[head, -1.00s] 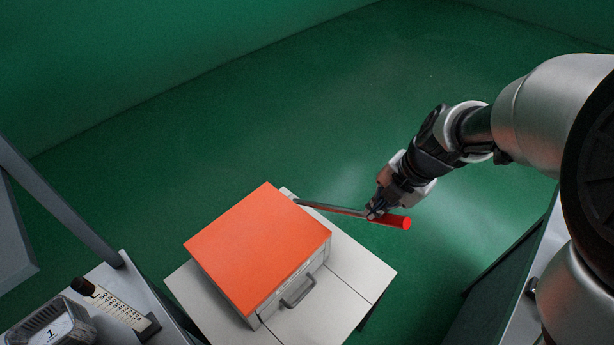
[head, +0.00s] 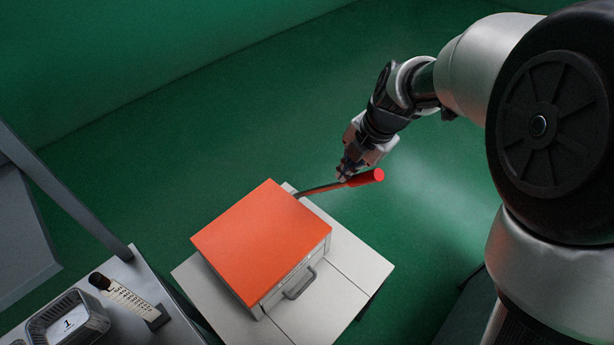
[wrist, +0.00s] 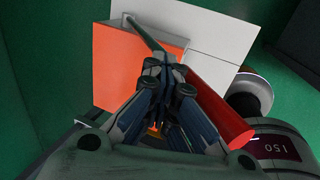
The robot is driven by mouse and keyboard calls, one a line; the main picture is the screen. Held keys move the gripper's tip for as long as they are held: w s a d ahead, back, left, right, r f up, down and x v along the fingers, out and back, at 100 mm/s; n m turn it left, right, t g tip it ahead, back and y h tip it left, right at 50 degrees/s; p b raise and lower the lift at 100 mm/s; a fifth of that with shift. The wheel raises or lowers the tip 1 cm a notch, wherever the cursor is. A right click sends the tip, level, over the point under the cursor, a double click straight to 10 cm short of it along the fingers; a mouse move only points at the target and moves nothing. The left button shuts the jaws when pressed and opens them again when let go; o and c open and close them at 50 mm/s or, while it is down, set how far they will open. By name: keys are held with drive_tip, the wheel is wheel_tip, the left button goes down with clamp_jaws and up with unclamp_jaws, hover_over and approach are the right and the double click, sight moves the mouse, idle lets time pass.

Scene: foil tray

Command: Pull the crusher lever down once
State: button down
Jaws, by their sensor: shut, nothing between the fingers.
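The crusher is a box with an orange top (head: 265,240) and a grey front handle (head: 299,284). Its lever (head: 320,189) is a thin rod from the box's back right corner, ending in a red grip (head: 365,178). In the head view the lever points right and slightly up. My gripper (head: 344,174) is at the lever where rod meets grip, its fingers shut with nothing between them. In the wrist view my gripper (wrist: 163,68) is in front of the lever rod (wrist: 146,35), with the red grip (wrist: 215,105) to its right. Whether the fingers touch the lever is unclear.
The box stands on a white table (head: 335,300). Green floor behind the table is clear.

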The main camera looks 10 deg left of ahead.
drive_tip(key=w+a+r+p, duration=0.6)
drive_tip(key=a+r+p, duration=0.1)
drive_tip(key=a, duration=0.3)
drive_tip(key=shift+a+r+p, duration=0.25)
drive_tip(key=shift+p, duration=0.15)
drive_tip(key=shift+w, duration=0.1)
idle(0.3)
wheel_tip(320, 180, up, 9)
drive_tip(key=p, duration=0.5)
idle(0.6)
